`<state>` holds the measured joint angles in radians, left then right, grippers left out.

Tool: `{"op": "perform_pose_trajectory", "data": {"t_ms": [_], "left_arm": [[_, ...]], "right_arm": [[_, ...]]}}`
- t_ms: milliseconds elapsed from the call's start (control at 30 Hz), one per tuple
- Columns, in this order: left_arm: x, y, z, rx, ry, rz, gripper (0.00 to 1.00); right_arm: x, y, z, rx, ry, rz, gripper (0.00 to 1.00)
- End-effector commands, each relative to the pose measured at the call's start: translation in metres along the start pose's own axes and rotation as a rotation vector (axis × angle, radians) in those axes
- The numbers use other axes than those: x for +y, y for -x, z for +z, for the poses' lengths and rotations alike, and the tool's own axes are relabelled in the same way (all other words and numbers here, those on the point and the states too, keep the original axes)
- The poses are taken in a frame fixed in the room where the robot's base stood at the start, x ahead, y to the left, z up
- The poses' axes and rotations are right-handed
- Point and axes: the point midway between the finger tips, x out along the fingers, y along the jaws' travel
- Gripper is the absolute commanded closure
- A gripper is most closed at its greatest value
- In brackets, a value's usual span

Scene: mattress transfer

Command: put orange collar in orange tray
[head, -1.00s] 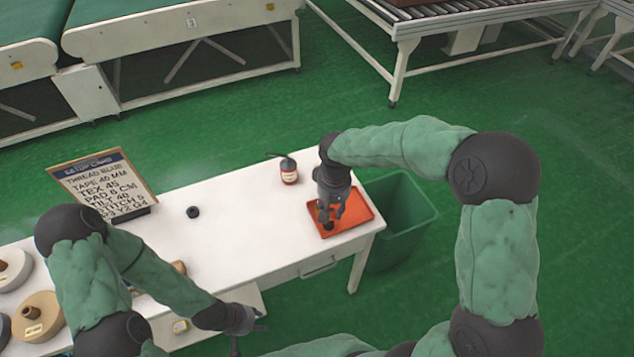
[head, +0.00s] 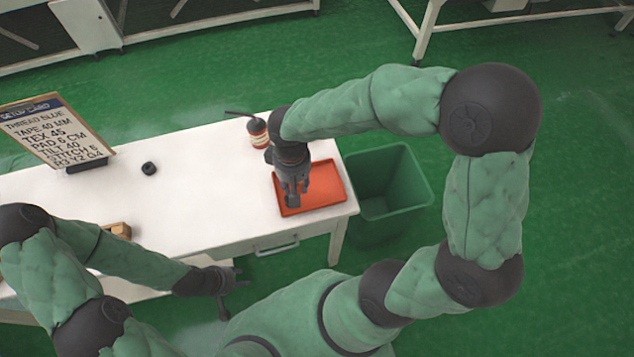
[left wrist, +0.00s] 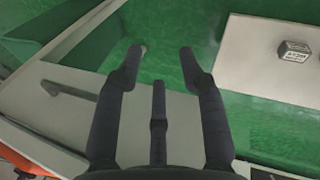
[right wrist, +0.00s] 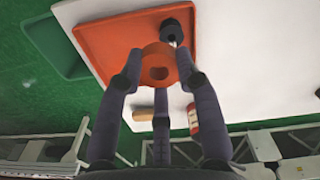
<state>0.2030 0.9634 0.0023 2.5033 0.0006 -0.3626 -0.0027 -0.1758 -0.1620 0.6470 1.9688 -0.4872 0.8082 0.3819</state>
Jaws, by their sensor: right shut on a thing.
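In the head view my right gripper (head: 292,202) points down over the left part of the orange tray (head: 325,188); the collar cannot be made out there. The tray (right wrist: 112,42) lies behind the collar in the right wrist view. My left gripper (head: 228,280) is away from the tray, off the table's front edge; its fingers (left wrist: 165,52) are apart and empty in the left wrist view.
A dark round piece (right wrist: 173,31) shows against the tray. A red-labelled bottle (head: 258,133) stands behind the tray. A black ring (head: 149,168) and a sign board (head: 45,130) are further left on the white table (head: 200,190). A green bin (head: 390,180) stands to the right.

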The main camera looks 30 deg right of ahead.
Motion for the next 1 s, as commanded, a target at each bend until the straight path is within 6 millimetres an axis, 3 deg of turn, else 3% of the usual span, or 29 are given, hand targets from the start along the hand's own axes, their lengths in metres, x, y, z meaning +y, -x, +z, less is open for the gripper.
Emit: {"op": "perform_pose_trajectory", "data": {"t_ms": [200,400,767,1000], "left_arm": [[-0.006,-0.016,-0.001,0.000,0.000,0.000,0.60],[-0.011,-0.030,-0.001,-0.001,0.000,0.000,0.60],[-0.013,-0.038,-0.001,-0.001,0.000,0.000,0.60],[-0.018,-0.051,-0.002,-0.001,0.000,0.000,0.60]], "right_arm": [[0.048,-0.024,-0.009,-0.002,-0.006,0.001,0.98],[0.074,-0.057,-0.014,-0.003,-0.004,0.000,0.98],[0.093,-0.078,-0.018,-0.001,-0.001,0.001,0.98],[0.096,-0.110,-0.018,-0.002,0.001,0.000,0.98]]}}
